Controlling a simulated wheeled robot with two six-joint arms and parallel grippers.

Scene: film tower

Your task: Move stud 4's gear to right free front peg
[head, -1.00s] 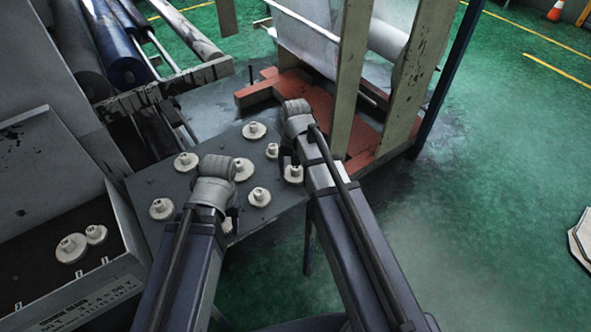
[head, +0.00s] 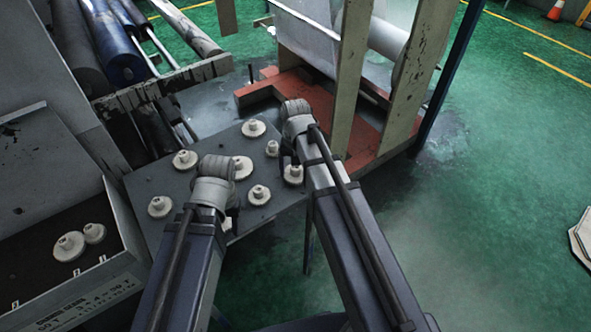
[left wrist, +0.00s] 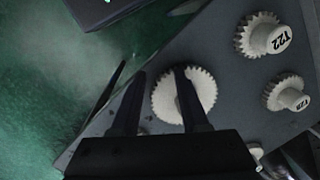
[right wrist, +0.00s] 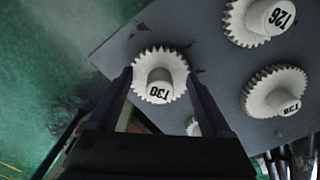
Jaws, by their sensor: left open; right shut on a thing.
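Several pale gears with round hubs stand on the grey plate (head: 205,213); I cannot tell which stud is number 4. My right gripper (right wrist: 158,84) is shut on the gear marked T30 (right wrist: 174,64), a finger on each side. This gear (head: 293,174) still appears at the plate's right corner; I cannot tell whether it is lifted. My left gripper (left wrist: 160,76) is open above the plate's front edge. A gear (left wrist: 168,98) lies below its fingers, one finger crossing it in view. In the head view the left fingertips are mostly hidden by the arm.
Other gears, among them T22 (left wrist: 262,37) and T26 (right wrist: 258,20), stand close by on the plate. A grey bin (head: 125,232) at left holds two gears (head: 69,246). A red base (head: 318,97) and pale upright posts (head: 350,90) stand behind my right arm. Green floor is open at right.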

